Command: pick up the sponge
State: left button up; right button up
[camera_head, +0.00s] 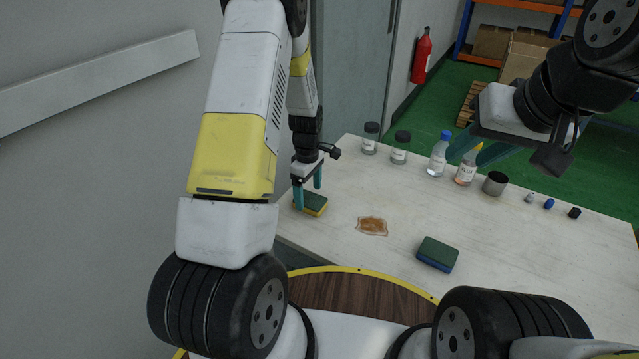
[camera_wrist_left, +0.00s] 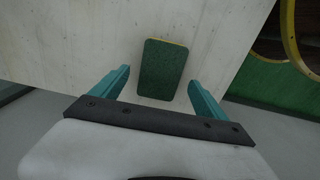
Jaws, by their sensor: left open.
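A sponge (camera_head: 314,205) with a dark green top and yellow underside lies near the left edge of the table. It also shows in the left wrist view (camera_wrist_left: 163,70). My left gripper (camera_head: 308,185) points down over it, jaws open. In the left wrist view its teal fingers (camera_wrist_left: 160,80) are on either side of the sponge's near part, with gaps at both sides. A second sponge (camera_head: 437,254), dark green over blue, lies near the table's front edge. My right gripper (camera_head: 470,155) is raised at the right, its teal fingers apart and empty.
A brown spill (camera_head: 372,226) is on the table (camera_head: 400,205) between the sponges. Along the back stand two jars (camera_head: 370,138), two bottles (camera_head: 438,155), a metal cup (camera_head: 495,183) and several small items (camera_head: 549,203). A wall is close at left.

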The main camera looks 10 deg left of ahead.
pick_arm(q)
jog(key=shift+f, duration=1.35)
jog(key=c, duration=1.4)
jog(key=shift+r, duration=0.1)
jog(key=shift+r, duration=0.5)
jog(key=r, duration=0.1)
jog(key=d+r, duration=0.1)
jog(key=shift+s+r, duration=0.3)
jog(key=shift+s, duration=0.1)
jog(key=s+d, duration=0.3)
jog(key=s+d+r, duration=0.1)
jog(key=s+d, duration=0.2)
jog(key=s, duration=0.1)
jog(key=s+d, duration=0.3)
jog(key=d, duration=0.1)
jog(key=shift+s+r, duration=0.15)
jog(key=shift+s, duration=0.2)
